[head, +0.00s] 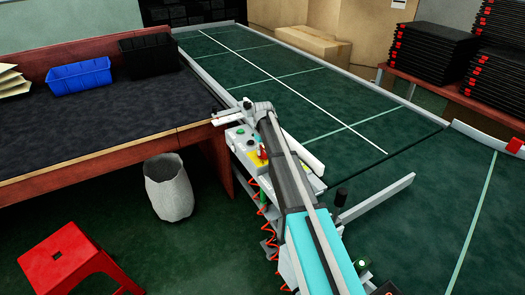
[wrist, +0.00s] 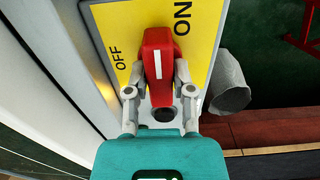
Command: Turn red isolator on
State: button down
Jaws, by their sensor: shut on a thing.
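The red isolator handle (wrist: 158,52) shows in the wrist view, with a white line along it, on a yellow plate (wrist: 135,14). The plate reads OFF on the handle's left and ON on its upper right. The handle points up the picture, between the two words. My gripper (wrist: 158,80) has one grey finger on each side of the handle and is closed on its lower part. In the head view, a grey control box (head: 240,137) with yellow patches sits at the conveyor's edge, partly hidden by my arm. I cannot make out my fingertips there.
The green conveyor (head: 290,85) runs behind my arm. A dark-topped table (head: 100,125) with a blue bin (head: 80,76) stands at left. A grey waste bin (head: 168,187) and red stool (head: 65,258) stand on the floor. The bin also shows in the wrist view (wrist: 229,85).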

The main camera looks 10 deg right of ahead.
dwell(0.3)
jog(key=shift+c, duration=2.4)
grip_release()
jog(key=shift+n, duration=0.4)
